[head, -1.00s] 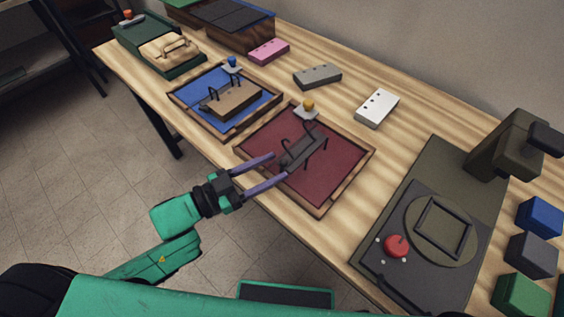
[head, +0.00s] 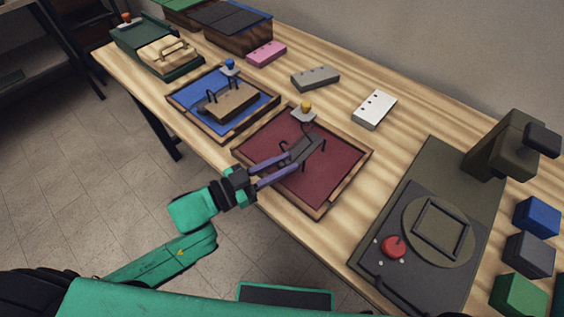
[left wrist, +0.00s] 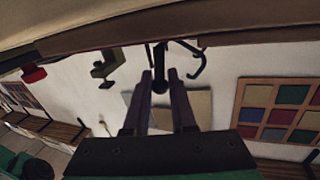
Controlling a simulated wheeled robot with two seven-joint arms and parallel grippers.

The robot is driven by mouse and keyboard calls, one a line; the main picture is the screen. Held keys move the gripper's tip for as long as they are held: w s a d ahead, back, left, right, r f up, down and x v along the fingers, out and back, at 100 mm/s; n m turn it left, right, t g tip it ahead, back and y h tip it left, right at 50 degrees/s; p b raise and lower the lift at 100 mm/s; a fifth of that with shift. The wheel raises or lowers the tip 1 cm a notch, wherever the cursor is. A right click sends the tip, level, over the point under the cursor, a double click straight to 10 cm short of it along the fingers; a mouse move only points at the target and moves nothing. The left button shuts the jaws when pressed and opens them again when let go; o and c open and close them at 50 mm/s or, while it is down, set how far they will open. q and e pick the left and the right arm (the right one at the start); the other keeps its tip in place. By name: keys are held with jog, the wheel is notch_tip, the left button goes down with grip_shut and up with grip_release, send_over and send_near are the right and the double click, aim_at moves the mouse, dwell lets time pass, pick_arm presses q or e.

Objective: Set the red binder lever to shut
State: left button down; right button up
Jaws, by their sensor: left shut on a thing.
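The red binder (head: 334,177) lies open on the table, a dark red panel with a wooden-looking border. A dark grey mechanism plate (head: 306,147) with thin black curved rings sits on its middle. A yellow knob (head: 306,106) on a grey tab stands at its far edge. My left gripper (head: 296,160) reaches over the near left edge, its purple fingers at the near end of the mechanism. In the left wrist view, its fingers (left wrist: 160,82) are shut on a dark round-ended piece, apparently the lever; the fingers partly hide it. A black curved ring shows beside them. My right gripper is not in view.
A blue binder (head: 184,97) lies to the left and a green one (head: 127,38) farther left. White (head: 374,109), grey (head: 315,77) and pink (head: 266,54) blocks lie behind. A dark machine with a red button (head: 393,247) stands at right, near several coloured cubes.

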pick_arm(q)
jog(key=shift+s+d+r+m+p, duration=0.15)
jog(key=shift+m+p, duration=0.35)
jog(key=shift+p, duration=0.25)
jog(key=shift+s+d+m+y+p, duration=0.15)
jog(key=shift+m+y+p, duration=0.1)
jog(key=shift+m+p, duration=0.3)
jog(key=shift+d+m+y+p, duration=0.15)
jog(key=shift+m+y+p, duration=0.1)
jog(key=shift+m+p, duration=0.25)
jog(key=shift+s+d+f+m+g+p, duration=0.2)
jog(key=shift+f+m+g+p, duration=0.1)
jog(key=shift+m+p, duration=0.2)
jog(key=shift+s+d+f+m+y+p, duration=0.15)
jog(key=shift+d+f+m+y+p, duration=0.2)
jog(key=shift+m+y+p, duration=0.4)
jog(key=shift+a, duration=0.1)
jog(key=c, duration=0.7)
grip_release()
jog(key=shift+c, duration=0.2)
jog(key=shift+a, duration=0.1)
